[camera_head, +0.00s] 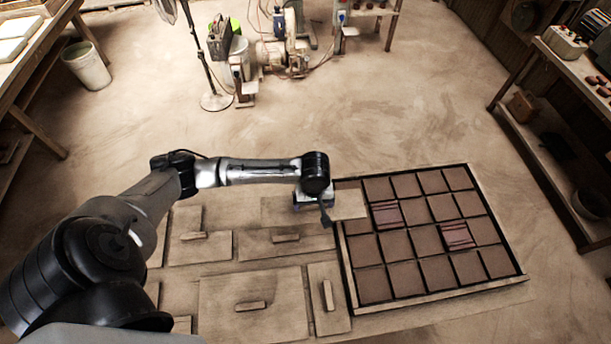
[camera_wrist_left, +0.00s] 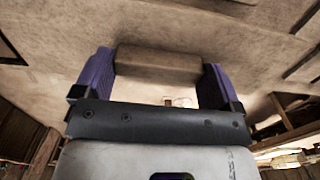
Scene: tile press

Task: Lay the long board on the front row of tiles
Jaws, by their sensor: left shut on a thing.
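My left gripper (camera_head: 318,207) is shut on the handle (camera_wrist_left: 158,66) of a flat beige board (camera_head: 350,204). In the head view the board extends to both sides of the gripper, and its right end overlaps the far left corner of the tile frame (camera_head: 350,284). I cannot tell how high the board is above the frame. In the left wrist view the handle sits between the two purple fingers. The front row of tiles (camera_head: 438,273) lies uncovered along the near side of the frame. My right gripper is not in view.
Several other beige boards with handles lie left of the frame, including a large one (camera_head: 279,319) and a narrow one (camera_head: 320,278). Two tiles in the frame have striped tops, one of them at the right (camera_head: 457,236).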

